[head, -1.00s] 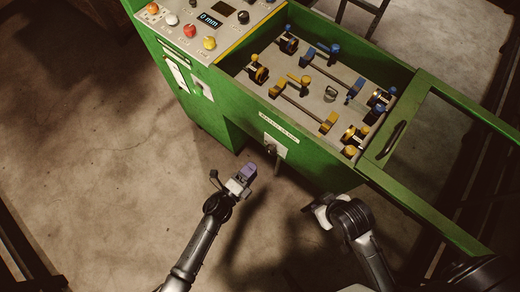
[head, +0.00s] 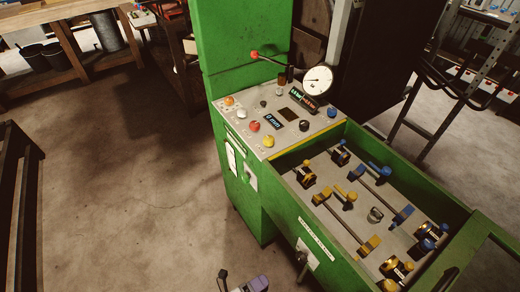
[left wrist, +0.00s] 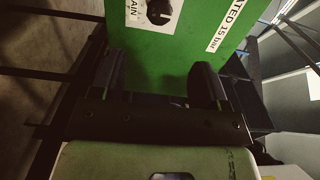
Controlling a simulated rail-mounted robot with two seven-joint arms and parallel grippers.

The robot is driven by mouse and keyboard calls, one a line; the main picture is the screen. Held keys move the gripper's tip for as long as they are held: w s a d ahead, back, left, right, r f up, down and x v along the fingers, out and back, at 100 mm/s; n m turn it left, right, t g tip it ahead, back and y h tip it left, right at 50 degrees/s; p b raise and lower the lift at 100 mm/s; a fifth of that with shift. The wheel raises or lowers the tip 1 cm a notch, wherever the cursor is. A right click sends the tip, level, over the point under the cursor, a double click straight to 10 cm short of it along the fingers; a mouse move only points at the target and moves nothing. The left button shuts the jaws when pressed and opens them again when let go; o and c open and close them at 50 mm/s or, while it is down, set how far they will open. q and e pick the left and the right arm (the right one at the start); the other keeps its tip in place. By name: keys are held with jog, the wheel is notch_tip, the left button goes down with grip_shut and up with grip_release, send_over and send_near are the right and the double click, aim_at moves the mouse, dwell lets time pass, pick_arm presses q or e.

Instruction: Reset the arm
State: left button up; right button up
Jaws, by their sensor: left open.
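My left gripper (head: 250,285) shows only in part at the bottom edge of the head view, in front of the green hose crimper (head: 262,215). In the left wrist view its two dark fingers (left wrist: 155,82) stand apart with nothing between them. They face a green panel (left wrist: 155,62) with a white "DRAIN" label, a dark round knob (left wrist: 160,12) and a "RATED 15 bar" label (left wrist: 229,25). I cannot tell whether the fingers touch the panel. My right gripper is outside both current views.
The control panel (head: 290,114) has several buttons, a display and a round gauge (head: 318,80). The open tray holds blue and yellow fittings. A red-knobbed lever (head: 255,54) sticks out above. Workbenches stand at the back left. The floor (head: 130,170) left of the machine is clear.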

pick_arm(q)
jog(key=w+a+f+n+t+y, duration=0.2)
jog(key=w+a+f+n+y, duration=0.25)
jog(key=n+y, duration=0.45)
jog(key=w+a+r+n+g+y, duration=0.2)
jog(key=a+r+n+y, duration=0.3)
jog(key=a+r+n, duration=0.4)
jog(key=s+a+r+n+g, duration=0.2)
jog(key=s+a+r+n, duration=0.15)
jog(key=s, duration=0.25)
jog(key=s+a+r+n+g, duration=0.2)
jog(key=s+a+r+n, duration=0.1)
jog(key=s+r+n, duration=0.25)
jog(key=s+a+f+g+y, duration=0.1)
jog(key=s+f, duration=0.1)
jog(key=s, duration=0.4)
jog(key=s+a+f+g, duration=0.1)
jog(key=s+a+f, duration=0.15)
jog(key=s, duration=0.25)
notch_tip(320, 180, up, 38)
jog(key=d+p, duration=0.1)
jog(key=p, duration=3.7)
